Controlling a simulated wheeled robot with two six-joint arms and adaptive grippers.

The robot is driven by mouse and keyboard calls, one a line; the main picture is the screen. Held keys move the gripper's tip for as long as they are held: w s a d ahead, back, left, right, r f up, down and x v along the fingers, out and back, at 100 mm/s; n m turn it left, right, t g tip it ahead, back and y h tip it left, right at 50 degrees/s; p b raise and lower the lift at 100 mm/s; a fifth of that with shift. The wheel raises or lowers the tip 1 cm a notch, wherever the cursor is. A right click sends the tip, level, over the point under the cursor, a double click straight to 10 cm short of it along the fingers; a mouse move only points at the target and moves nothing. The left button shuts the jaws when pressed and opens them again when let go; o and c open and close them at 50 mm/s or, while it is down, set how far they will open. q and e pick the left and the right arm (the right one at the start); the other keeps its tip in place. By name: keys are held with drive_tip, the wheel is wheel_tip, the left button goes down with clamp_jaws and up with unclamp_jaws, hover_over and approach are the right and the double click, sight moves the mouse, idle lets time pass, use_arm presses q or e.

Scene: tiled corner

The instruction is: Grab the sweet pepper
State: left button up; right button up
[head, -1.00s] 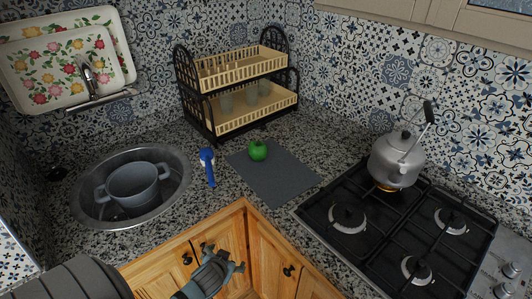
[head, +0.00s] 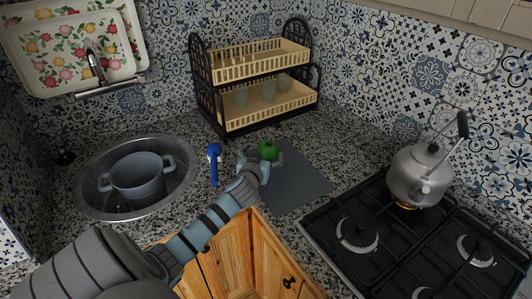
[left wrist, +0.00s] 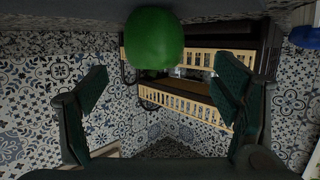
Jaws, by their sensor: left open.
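The green sweet pepper (head: 268,149) sits at the back left part of the dark grey mat (head: 298,181) on the granite counter. My left gripper (head: 258,158) reaches in from the left and is at the pepper, its fingers partly hidden by its own wrist. In the left wrist view, the pepper (left wrist: 154,38) shows at the top middle, and the open fingers (left wrist: 160,100) stand wide to either side of it. The pepper does not appear to be clamped. My right gripper is not in view.
A blue-handled tool (head: 214,163) lies left of the mat. A sink (head: 92,205) with a grey pot (head: 138,177) is farther left. A black and cream dish rack (head: 262,80) stands behind. A kettle (head: 418,176) stands on the stove (head: 380,225) at right.

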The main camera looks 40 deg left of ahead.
sight(267, 150)
use_arm(q)
drive_tip(key=x, duration=0.7)
drive_tip(key=shift+w+d+f+b, duration=0.1)
drive_tip(key=shift+w+d+b, duration=0.05)
drive_tip(key=shift+d+b, duration=0.15)
drive_tip(key=shift+s, duration=0.3)
drive_tip(key=shift+c, duration=0.9)
drive_tip(key=shift+r, duration=0.25)
drive_tip(key=c, duration=0.3)
drive_tip(key=shift+d, duration=0.1)
drive_tip(key=c, duration=0.9)
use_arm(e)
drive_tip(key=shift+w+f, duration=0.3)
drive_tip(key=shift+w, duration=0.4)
